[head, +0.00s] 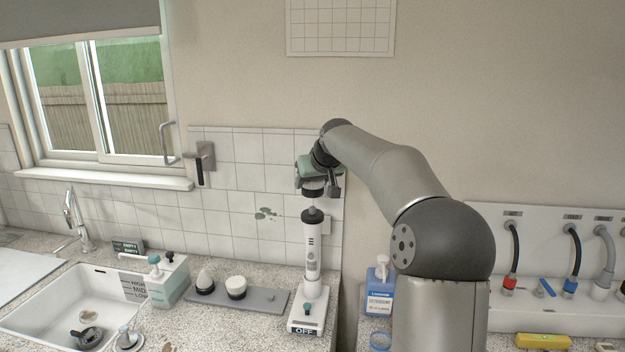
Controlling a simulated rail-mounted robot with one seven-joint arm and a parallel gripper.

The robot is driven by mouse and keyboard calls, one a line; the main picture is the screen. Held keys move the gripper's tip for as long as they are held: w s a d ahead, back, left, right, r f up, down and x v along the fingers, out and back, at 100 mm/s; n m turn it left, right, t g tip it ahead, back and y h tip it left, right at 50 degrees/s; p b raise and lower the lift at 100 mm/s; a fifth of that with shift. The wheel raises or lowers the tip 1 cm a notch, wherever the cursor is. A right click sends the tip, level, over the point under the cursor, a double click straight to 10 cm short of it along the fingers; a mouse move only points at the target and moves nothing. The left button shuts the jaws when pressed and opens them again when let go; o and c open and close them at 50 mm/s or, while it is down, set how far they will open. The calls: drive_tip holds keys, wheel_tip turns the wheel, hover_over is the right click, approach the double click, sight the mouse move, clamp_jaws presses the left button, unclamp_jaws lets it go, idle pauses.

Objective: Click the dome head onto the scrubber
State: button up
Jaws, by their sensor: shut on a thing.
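The scrubber (312,255) is a white upright handle with a dark collar and a pale tip on top. It stands in a white base marked OFF (305,325), which has a green knob. My gripper (313,187) is directly above the scrubber, pointing down and shut on a head with a dark rim (313,194). The fingers hide most of this head, so its dome shape cannot be made out. The dark rim is at or just above the scrubber's tip; I cannot tell whether they touch.
A grey tray (262,299) left of the scrubber holds a pointed white head (204,279) and a broader white head (236,285); its right end is bare. A dispenser box (165,280) and sink (85,300) lie further left. A blue bottle (379,290) stands right, past a counter gap.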

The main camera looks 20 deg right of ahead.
sight(315, 196)
drive_tip(key=shift+f+b, duration=0.7)
drive_tip(key=shift+f, duration=0.55)
drive_tip(key=shift+f+b, duration=1.15)
drive_tip(key=shift+f, duration=0.3)
idle(0.5)
drive_tip(key=o, duration=1.1)
drive_tip(key=shift+c, duration=0.2)
drive_tip(key=b+v, duration=0.2)
drive_tip(key=v, duration=1.5)
drive_tip(key=shift+r+b, duration=0.15)
drive_tip(key=shift+b, duration=0.25)
drive_tip(key=shift+s, duration=0.15)
